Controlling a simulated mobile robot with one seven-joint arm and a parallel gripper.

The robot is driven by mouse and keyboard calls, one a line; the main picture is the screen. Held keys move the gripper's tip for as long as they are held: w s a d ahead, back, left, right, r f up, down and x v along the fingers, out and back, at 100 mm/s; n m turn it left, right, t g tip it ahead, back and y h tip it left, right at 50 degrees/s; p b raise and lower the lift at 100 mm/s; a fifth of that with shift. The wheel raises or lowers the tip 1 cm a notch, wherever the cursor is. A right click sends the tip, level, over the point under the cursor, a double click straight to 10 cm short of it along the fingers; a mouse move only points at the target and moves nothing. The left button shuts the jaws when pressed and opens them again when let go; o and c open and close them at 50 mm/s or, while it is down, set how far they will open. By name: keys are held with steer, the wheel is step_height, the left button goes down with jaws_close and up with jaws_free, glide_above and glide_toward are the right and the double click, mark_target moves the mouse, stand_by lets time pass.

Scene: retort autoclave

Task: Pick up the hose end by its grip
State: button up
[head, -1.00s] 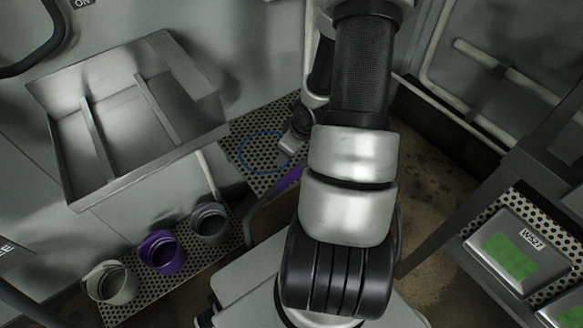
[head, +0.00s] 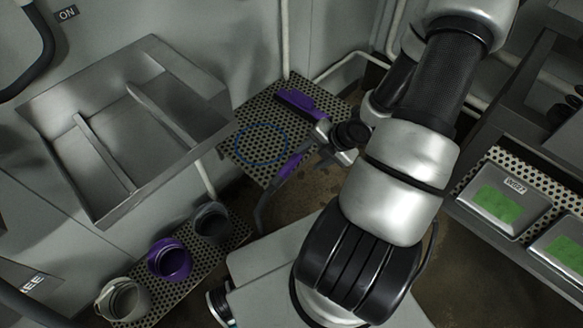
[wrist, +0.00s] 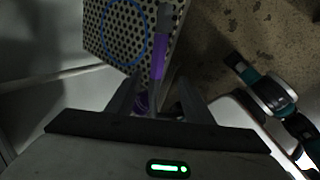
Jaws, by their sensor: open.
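The hose end has a purple grip (head: 290,168) at the right edge of the perforated shelf. A dark grey length (head: 262,208) runs down from it. In the wrist view the purple grip (wrist: 158,62) lies in line with the gap between my fingers, with a grey part above it. My gripper (wrist: 157,88) is open, and no contact with the grip shows. In the head view my gripper (head: 322,136) is just right of the grip, partly hidden by my wrist. The lower end of the grip is unclear between my fingers.
A blue ring (head: 237,146) marks the perforated shelf (head: 262,103). Another purple item (head: 300,102) lies at its back. Green-topped trays (head: 497,205) sit on a rack at right.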

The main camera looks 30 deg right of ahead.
steer(key=b, duration=0.2)
glide_above(291, 165)
steer(key=s+d, duration=0.1)
steer(key=s, duration=0.2)
step_height(291, 165, down, 6)
steer(key=shift+d+b+x, duration=0.15)
steer(key=shift+b+x, duration=0.35)
steer(key=shift+x, duration=0.8)
steer(key=shift+d+b+x, duration=0.15)
steer(key=shift+b+x, duration=0.35)
steer(key=shift+x, duration=0.85)
steer(key=shift+w, duration=0.15)
steer(key=shift+c, duration=0.2)
jaws_close()
steer(key=shift+r, duration=0.15)
